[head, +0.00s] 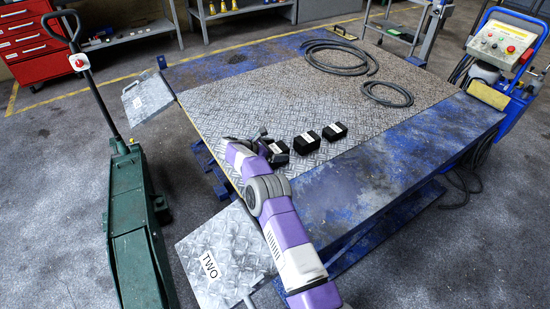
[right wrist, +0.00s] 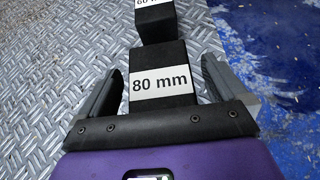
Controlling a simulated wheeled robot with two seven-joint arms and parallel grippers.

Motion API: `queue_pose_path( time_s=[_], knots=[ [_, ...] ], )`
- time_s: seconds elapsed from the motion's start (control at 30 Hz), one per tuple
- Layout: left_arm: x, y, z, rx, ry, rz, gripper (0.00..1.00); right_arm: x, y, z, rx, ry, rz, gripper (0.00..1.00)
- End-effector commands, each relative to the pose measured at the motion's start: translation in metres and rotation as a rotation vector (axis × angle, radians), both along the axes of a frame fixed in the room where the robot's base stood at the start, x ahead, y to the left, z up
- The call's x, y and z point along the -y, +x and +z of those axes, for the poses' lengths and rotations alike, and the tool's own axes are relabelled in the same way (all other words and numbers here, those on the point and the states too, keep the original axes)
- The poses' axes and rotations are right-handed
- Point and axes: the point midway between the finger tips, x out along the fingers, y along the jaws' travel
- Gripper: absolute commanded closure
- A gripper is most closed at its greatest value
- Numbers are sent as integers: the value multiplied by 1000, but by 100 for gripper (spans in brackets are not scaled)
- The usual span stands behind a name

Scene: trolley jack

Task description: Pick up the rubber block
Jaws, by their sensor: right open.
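Three black rubber blocks with white labels stand in a row on the metal-plated lift table. The nearest block (head: 279,158) is partly hidden by my right gripper (head: 265,144) in the head view. In the right wrist view this block (right wrist: 160,62), labelled "80 mm", lies between the two spread fingers of the gripper (right wrist: 162,70), with a gap visible on each side. A second block (right wrist: 154,22) is beyond it, its label cut off by the top edge. The middle block (head: 307,143) and far block (head: 334,131) stand to the right in the head view. My left gripper is out of view.
The lift table (head: 345,190) has blue worn edges. Black hoses (head: 340,66) lie on its far part. A green trolley jack (head: 135,225) stands at left. A plate marked "TWO" (head: 225,255) is at the near side. A control stand (head: 500,45) is at right.

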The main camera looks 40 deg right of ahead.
Motion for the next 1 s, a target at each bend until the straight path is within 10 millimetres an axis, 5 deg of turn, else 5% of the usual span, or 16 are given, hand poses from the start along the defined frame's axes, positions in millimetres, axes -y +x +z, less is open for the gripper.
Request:
queue_pose_path(
  time_s=[0.07,0.63,1.0],
  knots=[
    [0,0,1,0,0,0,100,0,0,1,0,0,1,1],
    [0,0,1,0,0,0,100,0,0,3,3,-3,-1,85],
    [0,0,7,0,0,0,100,0,1,21,6,-4,-1,85]
  ],
)
